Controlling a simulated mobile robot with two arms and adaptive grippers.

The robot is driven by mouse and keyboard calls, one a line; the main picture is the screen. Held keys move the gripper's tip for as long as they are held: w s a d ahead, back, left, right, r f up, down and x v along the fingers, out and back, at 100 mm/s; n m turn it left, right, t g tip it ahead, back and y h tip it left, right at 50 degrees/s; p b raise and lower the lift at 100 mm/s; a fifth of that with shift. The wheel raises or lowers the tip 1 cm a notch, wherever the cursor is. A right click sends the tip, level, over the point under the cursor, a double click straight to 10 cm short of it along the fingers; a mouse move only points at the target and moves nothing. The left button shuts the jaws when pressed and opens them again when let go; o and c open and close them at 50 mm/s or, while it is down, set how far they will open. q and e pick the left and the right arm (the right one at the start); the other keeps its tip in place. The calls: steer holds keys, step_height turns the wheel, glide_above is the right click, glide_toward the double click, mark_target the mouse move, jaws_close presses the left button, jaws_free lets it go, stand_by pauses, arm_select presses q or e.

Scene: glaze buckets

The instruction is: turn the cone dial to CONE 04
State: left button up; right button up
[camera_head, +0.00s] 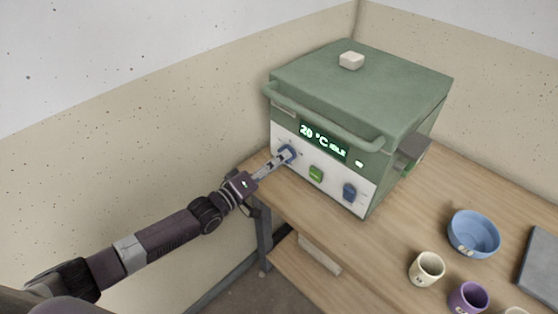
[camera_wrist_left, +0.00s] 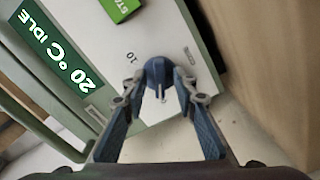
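The cone dial appears to be the blue knob (camera_head: 290,150) at the left end of the kiln's white panel. My left gripper (camera_head: 284,156) is at this dial. In the left wrist view its fingers (camera_wrist_left: 160,80) lie on both sides of the dial and appear to touch it. My right gripper is not in view.
The green kiln (camera_head: 350,95) reads "20 °C IDLE" and has a front handle bar. A green button (camera_head: 316,174) and a second blue knob (camera_head: 349,192) sit further right. A pale block (camera_head: 351,61) lies on top. Cups and a blue bowl (camera_head: 474,233) stand on the wooden table.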

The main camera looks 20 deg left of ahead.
arm_select(q)
steer(key=v, duration=1.2)
stand_by(0.4)
steer(key=s+a+f+m+g+y, duration=0.1)
steer(key=a+f+y, duration=0.15)
steer(key=f, duration=0.55)
steer(key=s+a+f+m+g+y, duration=0.1)
steer(key=a+f+y, duration=0.15)
steer(key=f, duration=0.65)
steer(key=s+a+f+m+g+y, duration=0.1)
steer(key=s+a+f+g, duration=0.1)
steer(key=s+f, duration=0.45)
steer(key=s+a+f+m+g+y, duration=0.1)
steer(key=s+f+g, duration=0.15)
steer(key=f, duration=0.75)
steer(key=s+f+m+g+y, duration=0.2)
steer(key=s+f+g, duration=0.1)
steer(key=s+f, duration=1.05)
steer(key=s+d+f+m+g, duration=0.1)
steer(key=s+d+f+g, duration=0.1)
steer(key=s, duration=0.9)
steer(key=s+d+f+m+g, duration=0.1)
steer(key=s+d+f+g, duration=0.2)
steer(key=s, duration=0.7)
steer(key=shift+s+d+f+m, duration=0.25)
steer(key=shift+s+d+m, duration=0.15)
steer(key=shift+d, duration=0.3)
steer(key=shift+w, duration=0.1)
steer(key=shift+c, duration=0.5)
